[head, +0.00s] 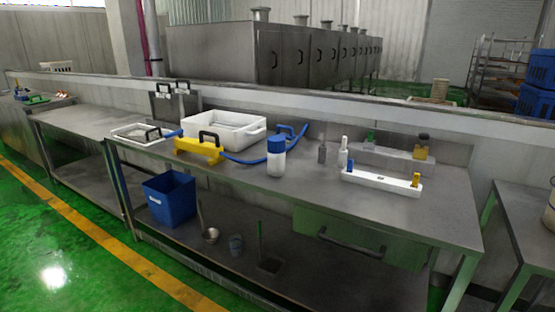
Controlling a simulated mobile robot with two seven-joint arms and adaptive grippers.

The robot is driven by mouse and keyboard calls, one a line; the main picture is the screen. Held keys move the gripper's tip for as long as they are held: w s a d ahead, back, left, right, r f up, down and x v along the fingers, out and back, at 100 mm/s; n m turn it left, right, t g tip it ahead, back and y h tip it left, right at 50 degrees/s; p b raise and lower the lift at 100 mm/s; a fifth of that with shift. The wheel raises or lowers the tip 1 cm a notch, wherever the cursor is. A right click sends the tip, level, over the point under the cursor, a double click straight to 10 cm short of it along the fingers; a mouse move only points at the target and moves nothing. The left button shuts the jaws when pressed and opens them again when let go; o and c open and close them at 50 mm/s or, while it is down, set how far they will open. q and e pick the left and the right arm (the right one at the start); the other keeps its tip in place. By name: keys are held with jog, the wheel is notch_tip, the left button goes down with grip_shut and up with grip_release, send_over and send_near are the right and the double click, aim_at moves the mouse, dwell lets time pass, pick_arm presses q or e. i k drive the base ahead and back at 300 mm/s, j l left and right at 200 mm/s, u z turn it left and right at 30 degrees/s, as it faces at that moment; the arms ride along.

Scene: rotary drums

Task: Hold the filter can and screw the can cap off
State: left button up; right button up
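A white can with a blue cap (276,157), which looks like the filter can, stands upright on the steel workbench (310,183), near its front edge and about mid-length. The blue cap (276,142) sits on top of the white body (276,165). Neither of my grippers shows in the head view, and nothing touches the can.
A blue bin (170,198) is on the lower shelf. Bare benchtop lies right of the holder.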

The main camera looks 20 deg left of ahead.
aim_at(276, 162)
jog(key=i+j+z, duration=0.2)
jog(key=j, duration=0.5)
jog(key=i+j+z, duration=0.15)
jog(key=j, duration=0.55)
jog(key=i+j+z, duration=0.2)
jog(key=j, duration=0.55)
jog(key=j+z, duration=0.2)
jog(key=j, duration=0.55)
jog(key=k, duration=0.05)
